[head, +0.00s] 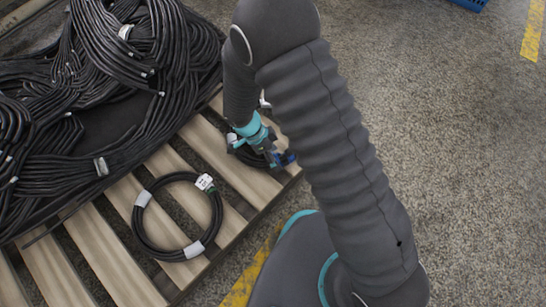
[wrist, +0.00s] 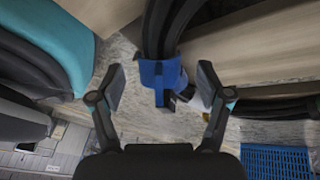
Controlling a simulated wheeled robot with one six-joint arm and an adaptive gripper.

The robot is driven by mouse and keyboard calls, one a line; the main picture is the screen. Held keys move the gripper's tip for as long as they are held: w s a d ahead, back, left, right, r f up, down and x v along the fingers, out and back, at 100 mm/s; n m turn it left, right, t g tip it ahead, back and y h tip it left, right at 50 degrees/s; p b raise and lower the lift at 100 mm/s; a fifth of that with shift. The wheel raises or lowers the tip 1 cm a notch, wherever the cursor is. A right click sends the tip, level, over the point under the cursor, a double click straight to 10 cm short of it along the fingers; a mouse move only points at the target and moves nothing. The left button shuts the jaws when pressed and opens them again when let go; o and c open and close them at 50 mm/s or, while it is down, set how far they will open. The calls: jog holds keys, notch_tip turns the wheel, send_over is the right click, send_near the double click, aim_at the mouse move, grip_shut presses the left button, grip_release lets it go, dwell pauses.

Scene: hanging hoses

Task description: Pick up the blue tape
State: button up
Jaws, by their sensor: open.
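The blue tape (wrist: 163,76) is wrapped around a bundle of black hose (wrist: 165,28) in the wrist view, with a short tab hanging down. My gripper (wrist: 160,88) is open, with one finger on either side of the tape and a visible gap to each. In the head view my gripper (head: 277,157) is at the right edge of the pallet, by a black hose coil (head: 248,158). A small bit of blue tape (head: 289,158) shows beside the fingers there. My gripper hides much of that coil.
The wooden pallet (head: 100,240) holds a large heap of black hoses (head: 165,45) and another hose coil (head: 140,226) with white labels. A blue crate (wrist: 275,160) is at lower right in the wrist view. The floor right of the pallet is clear.

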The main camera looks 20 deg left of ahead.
aim_at(275, 155)
jog(key=shift+d+f, duration=0.15)
jog(key=shift+f, duration=0.1)
jog(key=c, duration=0.9)
jog(key=shift+r, duration=0.5)
notch_tip(275, 155, up, 4)
jog(key=shift+f+p, duration=0.2)
jog(key=shift+p, duration=0.2)
jog(key=w+d+r, duration=0.4)
jog(key=d+r, duration=0.2)
jog(key=d, duration=0.4)
jog(key=shift+w+d+r+p, duration=0.25)
jog(key=shift+w+d+p, duration=0.1)
jog(key=shift+p, duration=0.05)
jog(key=c, duration=0.3)
